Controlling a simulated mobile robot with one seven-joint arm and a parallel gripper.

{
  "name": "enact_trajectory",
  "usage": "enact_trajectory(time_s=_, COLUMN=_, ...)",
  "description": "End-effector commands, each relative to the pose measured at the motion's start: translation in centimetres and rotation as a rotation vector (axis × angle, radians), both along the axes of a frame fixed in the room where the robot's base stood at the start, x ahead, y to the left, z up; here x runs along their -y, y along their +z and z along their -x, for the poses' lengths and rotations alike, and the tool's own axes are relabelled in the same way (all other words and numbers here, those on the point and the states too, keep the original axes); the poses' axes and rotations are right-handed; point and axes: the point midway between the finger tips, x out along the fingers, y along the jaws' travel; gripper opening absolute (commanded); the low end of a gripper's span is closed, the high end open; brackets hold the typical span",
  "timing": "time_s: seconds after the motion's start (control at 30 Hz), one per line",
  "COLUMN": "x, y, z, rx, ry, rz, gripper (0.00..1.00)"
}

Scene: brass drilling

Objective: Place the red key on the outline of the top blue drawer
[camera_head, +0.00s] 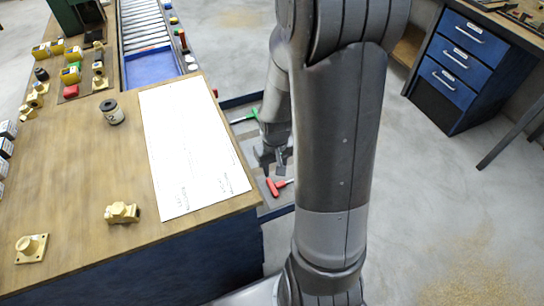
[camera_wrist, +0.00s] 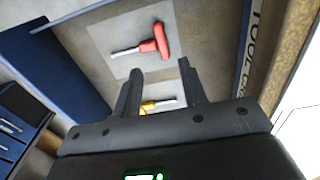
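A red T-handled key (camera_wrist: 160,40) with a metal shaft lies on a paler rectangular patch (camera_wrist: 110,35) in an open drawer. In the head view the red key (camera_head: 279,187) shows near the drawer's front end, below my gripper (camera_head: 268,158). In the wrist view my gripper (camera_wrist: 159,67) is open, with its two dark fingers apart and nothing clearly held. The red key lies beyond the fingertips. A yellow-handled key (camera_wrist: 158,104) shows between the fingers, apparently lying in the drawer. A green key (camera_head: 245,116) lies farther back. My arm hides part of the drawer.
A wooden table (camera_head: 75,185) with a white sheet (camera_head: 190,145), a dark jar (camera_head: 113,112) and brass-coloured parts stands left of the drawer. A blue drawer cabinet (camera_head: 455,70) stands at the upper right.

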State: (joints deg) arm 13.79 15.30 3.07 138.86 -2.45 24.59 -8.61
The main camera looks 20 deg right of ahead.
Motion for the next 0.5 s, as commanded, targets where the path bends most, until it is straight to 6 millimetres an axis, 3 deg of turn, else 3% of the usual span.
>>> enact_trajectory(time_s=0.27, x=-1.7, y=8.9, z=0.3, rx=0.126, ry=0.001, rz=0.030, gripper=0.39)
enact_trajectory(time_s=0.5, x=-3.6, y=16.2, z=2.5, rx=0.238, ry=0.000, rz=0.036, gripper=0.39)
